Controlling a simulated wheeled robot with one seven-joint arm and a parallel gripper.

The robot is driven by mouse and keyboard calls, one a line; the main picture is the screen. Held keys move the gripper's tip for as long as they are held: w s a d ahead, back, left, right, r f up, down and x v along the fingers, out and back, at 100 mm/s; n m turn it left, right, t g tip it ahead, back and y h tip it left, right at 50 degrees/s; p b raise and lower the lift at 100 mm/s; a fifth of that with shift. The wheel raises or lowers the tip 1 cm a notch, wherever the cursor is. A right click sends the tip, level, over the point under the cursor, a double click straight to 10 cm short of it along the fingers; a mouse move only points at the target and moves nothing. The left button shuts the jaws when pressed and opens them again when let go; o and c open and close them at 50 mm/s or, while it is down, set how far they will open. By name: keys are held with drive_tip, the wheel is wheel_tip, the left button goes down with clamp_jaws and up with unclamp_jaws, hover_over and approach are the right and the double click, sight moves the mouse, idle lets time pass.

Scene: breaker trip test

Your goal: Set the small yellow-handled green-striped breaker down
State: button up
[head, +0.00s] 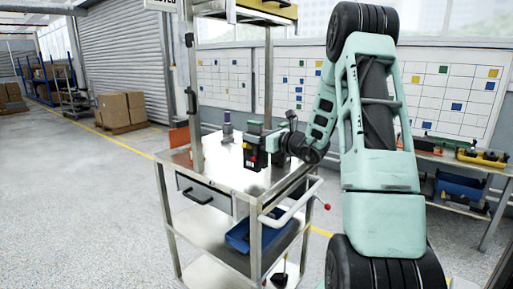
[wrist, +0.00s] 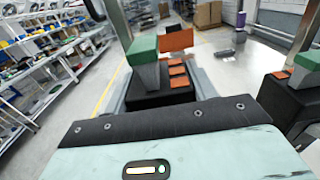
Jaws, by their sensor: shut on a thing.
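My gripper (head: 262,137) reaches in from the right over the steel trolley top (head: 215,158). It is shut on a small dark breaker (head: 252,158) with yellow and red marks, which shows below the green fingertips near the trolley's front. I cannot tell whether the breaker's underside touches the steel. Its green stripe is not clear at this size. In the wrist view my gripper (wrist: 227,55) shows two dark fingers with green tips and orange pads; the breaker cannot be made out between them there.
A grey and purple upright item (head: 227,133) stands farther back on the trolley. An orange panel (head: 180,137) is at the back left edge. A blue bin (head: 245,235) sits on a lower shelf. Bare steel lies left of the breaker. A side bench (head: 465,160) stands at right.

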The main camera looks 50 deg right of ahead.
sight(256, 146)
drive_tip(key=shift+f, duration=2)
drive_tip(key=o, duration=1.4)
drive_tip(key=shift+f, duration=0.2)
drive_tip(key=shift+r, duration=0.15)
